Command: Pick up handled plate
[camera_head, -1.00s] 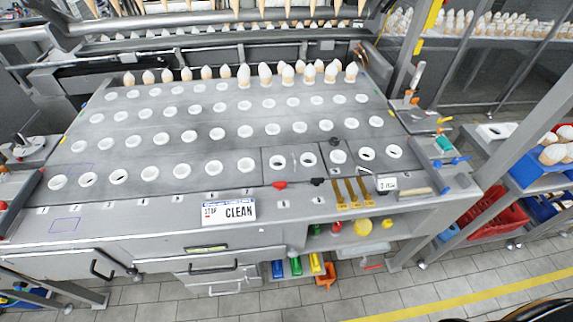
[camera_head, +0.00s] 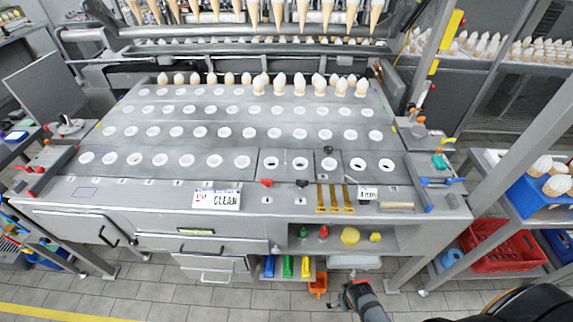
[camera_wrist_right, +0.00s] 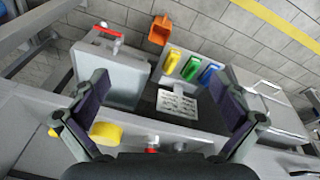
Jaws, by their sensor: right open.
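A light grey flat-topped piece with a red handle (camera_wrist_right: 108,75) is at upper left in the right wrist view; it looks like the handled plate. In the head view a pale grey piece (camera_head: 354,262) under the bench shelf seems to be the same thing, its handle not clear there. My right gripper (camera_wrist_right: 165,105) is open, its fingers wide apart and nothing between them in its grasp. In the head view the right gripper (camera_head: 360,298) is at the bottom, in front of and below the pale piece, apart from it. My left gripper is not in view.
Blue, green and yellow bins (camera_head: 288,267) and an orange scoop-like bin (camera_head: 318,284) are left of the pale piece. A pale slotted piece (camera_wrist_right: 178,104) lies near them. The shelf above holds yellow items (camera_head: 350,236). A red crate (camera_head: 503,247) stands at right.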

